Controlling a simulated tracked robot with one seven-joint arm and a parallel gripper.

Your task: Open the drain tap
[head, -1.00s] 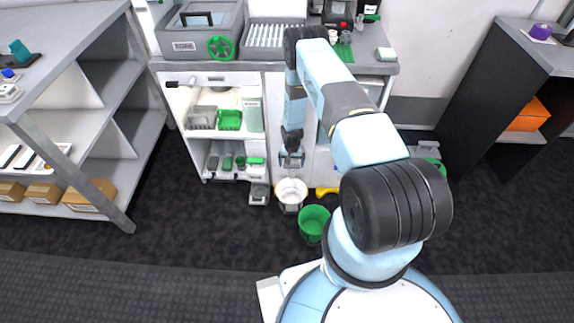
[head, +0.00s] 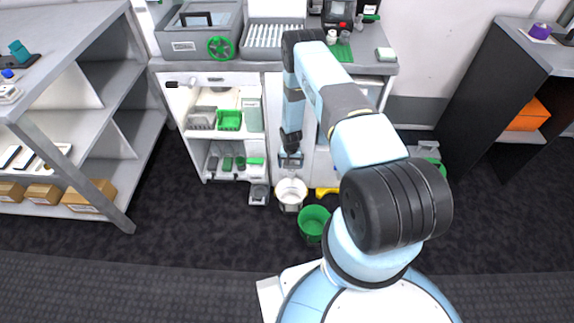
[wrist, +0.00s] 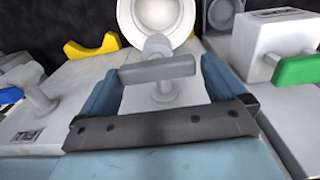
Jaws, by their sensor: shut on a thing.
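A grey bar handle (wrist: 150,71) on a light stem, which I take for the drain tap, sits at the middle of the wrist view. My gripper (wrist: 161,68) has one finger at each end of this bar and is shut on it. In the head view my gripper (head: 290,161) is low in front of the white cabinet, just above a white bucket (head: 291,190). The bucket also shows beyond the handle in the wrist view (wrist: 156,12). In the head view the handle is too small and covered to make out.
A green bucket (head: 313,223) stands in front of the white one. A yellow piece (head: 327,192) lies to its right, a grey scale-like box (head: 258,194) to its left.

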